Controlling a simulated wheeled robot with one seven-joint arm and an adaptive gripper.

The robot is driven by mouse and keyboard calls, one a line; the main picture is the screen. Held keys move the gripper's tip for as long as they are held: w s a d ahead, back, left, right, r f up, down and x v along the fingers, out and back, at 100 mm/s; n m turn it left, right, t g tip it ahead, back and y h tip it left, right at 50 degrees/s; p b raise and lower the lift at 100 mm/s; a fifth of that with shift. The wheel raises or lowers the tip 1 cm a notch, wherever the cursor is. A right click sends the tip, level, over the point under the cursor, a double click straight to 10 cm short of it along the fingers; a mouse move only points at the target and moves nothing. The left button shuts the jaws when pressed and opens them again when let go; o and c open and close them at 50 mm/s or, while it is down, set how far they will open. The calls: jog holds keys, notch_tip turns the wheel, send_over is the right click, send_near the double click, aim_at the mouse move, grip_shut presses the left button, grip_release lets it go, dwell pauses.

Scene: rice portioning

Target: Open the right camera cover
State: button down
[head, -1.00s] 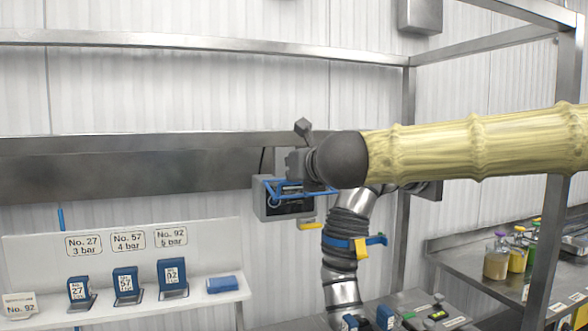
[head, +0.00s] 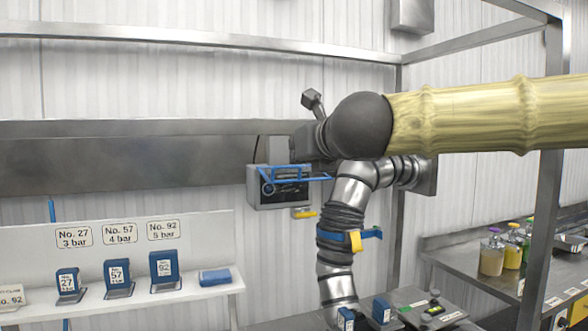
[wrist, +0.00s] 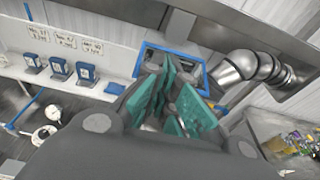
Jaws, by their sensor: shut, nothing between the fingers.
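A grey wall box (head: 254,196) with a dark front and a blue bar frame (head: 290,179) hangs below the steel beam. A small yellow-tabbed part (head: 304,213) sits just under it. I cannot tell which part is the right camera cover. My gripper (head: 296,146) is at the box's upper right in the head view, its fingers largely hidden. In the wrist view, the teal fingers (wrist: 172,104) are shut and empty. The blue frame (wrist: 144,66) shows behind them; I cannot tell whether they touch it.
A ribbed steel duct (head: 335,246) with a blue clamp stands right of the box. A shelf (head: 230,288) with several blue devices is at the left. Bottles (head: 492,258) stand on a counter at the right. A steel post (head: 540,230) rises in front.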

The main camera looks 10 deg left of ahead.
jog(key=shift+s+d+r+b, duration=0.15)
jog(key=shift+s+d+r, duration=0.15)
jog(key=shift+s+r, duration=0.2)
jog(key=shift+s+d+r+b, duration=0.15)
jog(key=shift+s+d+r, duration=0.15)
jog(key=shift+s+r, duration=0.15)
jog(key=c, duration=2.2)
grip_release()
jog(key=shift+s+d+r, duration=0.1)
jog(key=shift+s+r, duration=0.05)
jog(key=shift+r, duration=0.05)
jog(key=o, duration=0.3)
jog(key=shift+o, duration=0.2)
jog(key=n+g+y+b, duration=0.3)
jog(key=n+y+b, duration=0.4)
jog(key=n+b, duration=1.1)
send_near(289, 167)
jog(key=w+a+n+p, duration=0.1)
jog(key=w+a+p, duration=0.1)
jog(key=w+a+n+p, duration=0.1)
jog(key=w+a+n, duration=0.1)
jog(key=a, duration=0.1)
jog(key=w+a+n+p, duration=0.1)
jog(key=w+a+p, duration=0.1)
jog(key=a, duration=0.1)
jog(key=shift+a+r+n+p, duration=0.25)
jog(key=shift+n+p, duration=0.05)
grip_shut()
